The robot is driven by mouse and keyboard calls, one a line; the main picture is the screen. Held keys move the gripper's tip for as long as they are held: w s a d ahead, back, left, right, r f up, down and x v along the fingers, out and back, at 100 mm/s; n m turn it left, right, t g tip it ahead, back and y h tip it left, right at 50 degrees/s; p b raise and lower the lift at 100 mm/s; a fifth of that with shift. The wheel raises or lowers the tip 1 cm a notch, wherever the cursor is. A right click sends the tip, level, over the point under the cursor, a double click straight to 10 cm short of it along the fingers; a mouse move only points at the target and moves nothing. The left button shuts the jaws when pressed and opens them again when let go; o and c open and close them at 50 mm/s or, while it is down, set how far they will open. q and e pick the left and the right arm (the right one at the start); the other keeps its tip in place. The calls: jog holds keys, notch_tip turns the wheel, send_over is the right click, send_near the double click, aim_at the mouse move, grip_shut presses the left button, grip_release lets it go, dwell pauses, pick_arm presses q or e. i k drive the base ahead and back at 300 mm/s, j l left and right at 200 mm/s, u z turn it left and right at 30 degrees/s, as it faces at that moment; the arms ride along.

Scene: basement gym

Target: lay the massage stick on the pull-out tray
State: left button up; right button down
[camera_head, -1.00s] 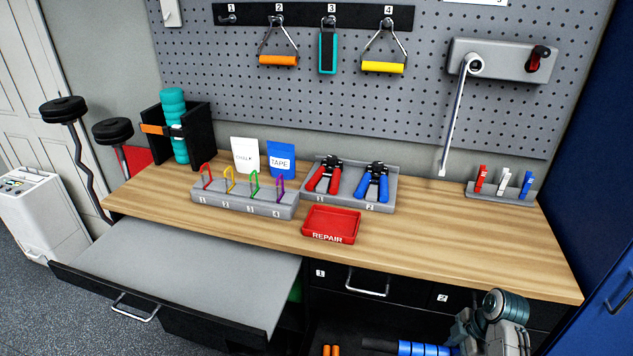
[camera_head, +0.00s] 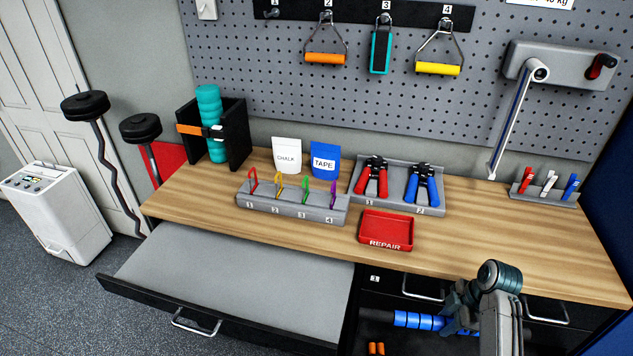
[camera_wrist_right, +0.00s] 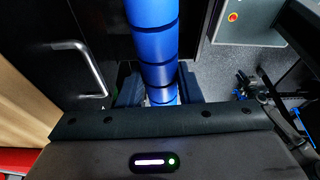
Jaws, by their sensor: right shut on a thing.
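The massage stick (camera_head: 413,320) has blue segments and a black end. My right gripper (camera_head: 450,322) is shut on it and holds it roughly level in front of the bench, below the worktop. In the right wrist view the blue stick (camera_wrist_right: 154,45) runs up between the fingers of the gripper (camera_wrist_right: 160,92). The pull-out tray (camera_head: 240,275) is a flat grey surface with a black front and a metal handle, extended from under the worktop at the left. It is bare. The stick is to the right of the tray and apart from it. My left gripper is not in view.
The wooden worktop (camera_head: 460,235) holds a red repair tray (camera_head: 386,230), a grey rack (camera_head: 292,208) with coloured clips, and a holder with two hand grips (camera_head: 398,185). Drawer handles (camera_head: 422,288) stick out near my right arm. Dumbbell-topped bars (camera_head: 105,150) stand at the left.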

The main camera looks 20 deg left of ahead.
aim_at(240, 290)
jog(key=i+j, duration=0.1)
jog(key=j, duration=2.45)
jog(key=i, duration=0.05)
